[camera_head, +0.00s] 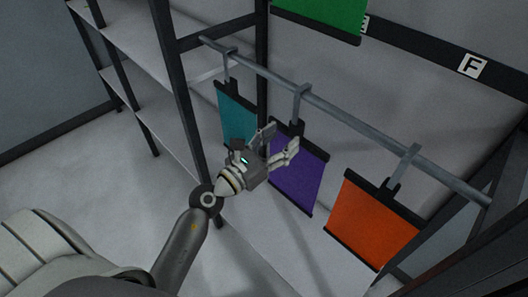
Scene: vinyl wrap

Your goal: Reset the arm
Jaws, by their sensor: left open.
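My left arm comes in from the lower left. Its gripper (280,142) is open, with nothing between the fingers. It shows in front of the purple vinyl sheet (297,183) and covers part of its upper left side. I cannot tell whether it touches the sheet. The purple sheet hangs by a hook from a grey rail (345,116). A teal sheet (235,118) hangs to its left and an orange sheet (372,222) to its right. My right gripper is not in view.
A green sheet (325,12) hangs higher up, cut by the top edge. A dark beam (425,55) carries a white "F" label (472,66). Shelves (150,45) with dark posts stand at upper left. The floor (75,165) at left is clear.

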